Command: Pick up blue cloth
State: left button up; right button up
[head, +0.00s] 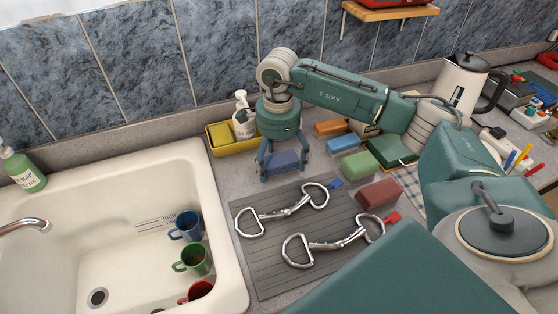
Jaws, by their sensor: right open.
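A dark blue folded piece (286,162), which looks like the blue cloth, lies on the counter just behind the grey ribbed mat. My right gripper (286,172) points down over it, with its fingers apart on either side of it. The fingers and palm hide part of it, and I cannot tell whether they touch it. A lighter blue block (342,143) lies to the right, among other coloured blocks. My left gripper is not in view.
Two metal bits (290,210) lie on the ribbed mat (262,263). Orange (331,127), green (357,165) and red (380,194) blocks lie to the right. A yellow tray (228,149) and white bottle (243,112) stand behind left. The sink (120,190) holds mugs.

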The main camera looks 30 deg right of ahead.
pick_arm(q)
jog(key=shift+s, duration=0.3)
pick_arm(e)
jog(key=c, duration=1.3)
jog(key=shift+o, duration=0.2)
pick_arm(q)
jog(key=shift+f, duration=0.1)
pick_arm(e)
jog(key=shift+r, duration=0.1)
